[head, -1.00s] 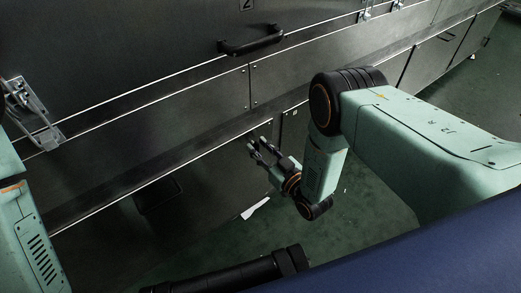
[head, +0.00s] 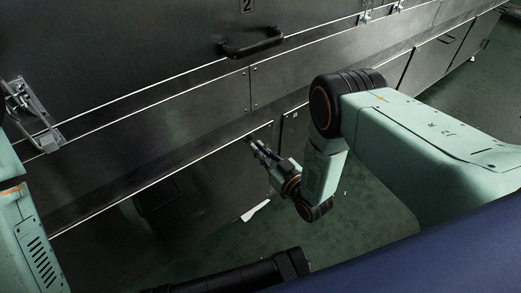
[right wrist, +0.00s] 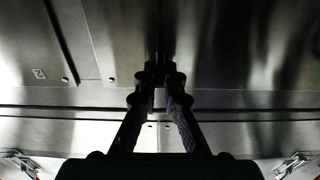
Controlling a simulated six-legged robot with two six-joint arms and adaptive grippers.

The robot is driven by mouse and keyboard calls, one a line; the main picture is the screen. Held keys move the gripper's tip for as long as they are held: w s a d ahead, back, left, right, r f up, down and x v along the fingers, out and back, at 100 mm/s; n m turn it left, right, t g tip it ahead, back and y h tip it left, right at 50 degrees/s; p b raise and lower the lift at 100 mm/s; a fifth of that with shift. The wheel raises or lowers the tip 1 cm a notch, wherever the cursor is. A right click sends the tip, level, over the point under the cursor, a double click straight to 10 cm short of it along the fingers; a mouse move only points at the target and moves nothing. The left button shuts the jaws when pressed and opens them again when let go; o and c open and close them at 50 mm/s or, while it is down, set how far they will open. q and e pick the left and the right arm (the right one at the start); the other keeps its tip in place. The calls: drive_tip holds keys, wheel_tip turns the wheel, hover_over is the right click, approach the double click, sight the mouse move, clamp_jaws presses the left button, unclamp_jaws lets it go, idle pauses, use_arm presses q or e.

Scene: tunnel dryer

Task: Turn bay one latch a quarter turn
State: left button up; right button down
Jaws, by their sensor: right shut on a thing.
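My right gripper (head: 258,148) is at the lower grey metal front of the dryer, its fingers close together and pointing at the panel. In the right wrist view the two dark fingers (right wrist: 160,75) come together at their tips against the metal. They are shut on a small dark part, which I take to be the bay one latch. The fingers cover most of it, so I cannot tell its angle. My left arm (head: 35,240) shows at the left edge of the head view; its gripper is out of the picture.
A black handle (head: 252,44) sits on the upper panel below a number 2 plate (head: 247,5). A metal toggle clasp (head: 36,118) is at the left. A pale scrap (head: 254,211) lies near the front's base on the green floor (head: 350,225).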

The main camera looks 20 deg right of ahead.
drive_tip(key=m, duration=0.8)
drive_tip(key=shift+w+d+f, duration=0.1)
drive_tip(key=shift+d+f, duration=0.05)
drive_tip(key=shift+d, duration=0.25)
drive_tip(key=shift+d+f+m+b, duration=0.1)
drive_tip(key=shift+f+m+b, duration=0.15)
drive_tip(key=shift+m, duration=2.25)
drive_tip(key=shift+d+f+m+b, duration=0.1)
drive_tip(key=shift+m+b, duration=0.1)
drive_tip(key=shift+m, duration=2.3)
drive_tip(key=c, duration=1.5)
unclamp_jaws()
drive_tip(key=shift+o, duration=0.2)
